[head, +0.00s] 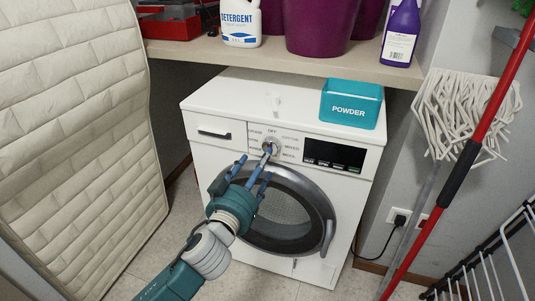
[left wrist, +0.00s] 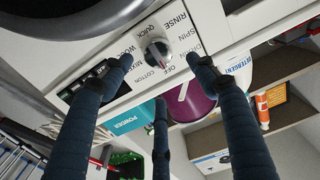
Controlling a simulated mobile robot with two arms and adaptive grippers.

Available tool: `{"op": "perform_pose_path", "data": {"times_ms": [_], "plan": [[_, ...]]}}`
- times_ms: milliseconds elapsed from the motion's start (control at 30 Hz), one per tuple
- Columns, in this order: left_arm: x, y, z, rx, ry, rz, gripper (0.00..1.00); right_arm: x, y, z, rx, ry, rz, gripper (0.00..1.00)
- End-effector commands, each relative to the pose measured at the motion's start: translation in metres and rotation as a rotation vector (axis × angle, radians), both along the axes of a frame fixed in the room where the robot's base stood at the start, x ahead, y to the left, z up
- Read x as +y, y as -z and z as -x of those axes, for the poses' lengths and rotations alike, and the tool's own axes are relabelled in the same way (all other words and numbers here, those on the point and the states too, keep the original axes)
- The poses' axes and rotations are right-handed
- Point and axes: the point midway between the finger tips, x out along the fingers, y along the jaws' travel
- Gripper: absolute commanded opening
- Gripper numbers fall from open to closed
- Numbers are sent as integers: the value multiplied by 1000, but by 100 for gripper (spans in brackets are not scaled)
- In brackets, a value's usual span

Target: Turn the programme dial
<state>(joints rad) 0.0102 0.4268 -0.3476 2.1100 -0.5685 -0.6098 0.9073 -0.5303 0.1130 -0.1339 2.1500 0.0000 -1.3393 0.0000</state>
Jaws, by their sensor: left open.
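The washing machine (head: 228,93) stands under a shelf with its door shut. Its programme dial (head: 271,148) is a round grey knob on the front panel, ringed by printed labels and partly hidden by one of my fingers in the head view. In the left wrist view the fingertips (left wrist: 160,72) surround the dial's outline; contact is unclear.
A teal powder box (head: 351,105) sits on the machine top. The shelf (head: 290,64) above carries a detergent bottle (head: 241,24), purple containers and a purple bottle (head: 400,34). A mop (head: 455,108) and red pole (head: 455,190) stand at right, a quilted panel (head: 82,110) at left.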

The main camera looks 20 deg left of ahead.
Motion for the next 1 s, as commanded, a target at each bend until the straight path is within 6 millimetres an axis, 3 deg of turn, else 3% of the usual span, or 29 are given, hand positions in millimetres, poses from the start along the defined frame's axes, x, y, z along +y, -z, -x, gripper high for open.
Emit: {"op": "perform_pose_path", "data": {"times_ms": [100, 333, 500, 767, 867, 1000], "plan": [[0, -1, -26, -2, -1, -3, 59, 0, -3, 0, -3, 0, -1, 36], [-2, 1, -61, 1, 0, -2, 59, 0, -11, 0, -8, 1, -1, 36], [-2, 1, -73, 2, -1, -1, 59, 0, -14, 1, -6, 2, -1, 36], [-2, 1, -74, 3, 0, 0, 59, 0, -16, 1, -9, 2, -1, 36], [-2, 1, -74, 3, 0, 0, 45, 0, -16, 1, -9, 2, -1, 36], [-2, 1, -74, 2, 0, 0, 17, 0, -16, 1, -10, 2, -1, 36]]}}
